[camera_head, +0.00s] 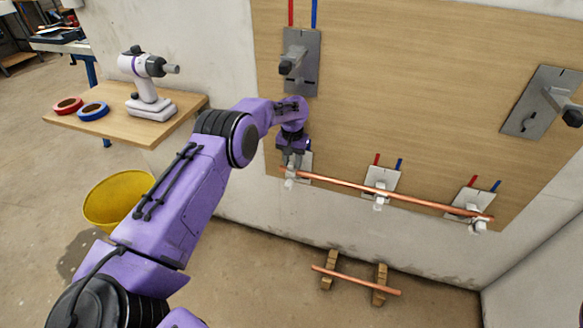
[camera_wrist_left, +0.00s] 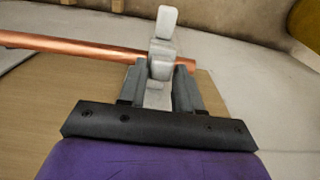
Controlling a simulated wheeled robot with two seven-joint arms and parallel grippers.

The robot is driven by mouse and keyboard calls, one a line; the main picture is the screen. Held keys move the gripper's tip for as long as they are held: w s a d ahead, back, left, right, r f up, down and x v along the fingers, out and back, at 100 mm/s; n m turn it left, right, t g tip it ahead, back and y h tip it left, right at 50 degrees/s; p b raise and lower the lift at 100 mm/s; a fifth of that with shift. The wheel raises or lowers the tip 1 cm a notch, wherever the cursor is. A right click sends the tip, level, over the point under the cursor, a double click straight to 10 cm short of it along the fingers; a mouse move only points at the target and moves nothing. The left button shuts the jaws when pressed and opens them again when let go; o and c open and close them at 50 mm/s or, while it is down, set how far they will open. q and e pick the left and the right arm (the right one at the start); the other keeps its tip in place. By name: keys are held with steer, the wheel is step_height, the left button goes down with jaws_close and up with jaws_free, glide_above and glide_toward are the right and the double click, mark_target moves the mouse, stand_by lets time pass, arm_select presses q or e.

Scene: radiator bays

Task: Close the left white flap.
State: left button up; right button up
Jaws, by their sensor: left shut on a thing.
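The left white flap (camera_wrist_left: 166,22) belongs to the leftmost pipe clip. In the wrist view it stands up past the copper pipe (camera_wrist_left: 75,46), and its white body runs down between my fingers. In the head view the flap (camera_head: 289,183) shows just below my left gripper (camera_head: 292,163). The gripper's fingers (camera_wrist_left: 159,88) are shut on the white flap piece, one on each side. The copper pipe (camera_head: 388,194) runs across the clips at the board's lower edge. My left gripper hides much of the left clip. My right gripper is not in view.
A middle clip (camera_head: 380,186) and a right clip (camera_head: 473,206) sit along the pipe. Grey plates with valves (camera_head: 300,65) (camera_head: 545,103) are higher on the wooden board. A shelf (camera_head: 150,128) with a drill, a yellow bucket (camera_head: 118,200) and a floor pipe (camera_head: 358,280) stand around.

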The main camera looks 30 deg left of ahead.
arm_select(q)
steer(key=shift+w+f+g+b, duration=0.1)
steer(key=shift+g+b, duration=0.2)
steer(key=shift+b, duration=0.15)
steer(key=o, duration=0.9)
steer(key=shift+c, duration=0.2)
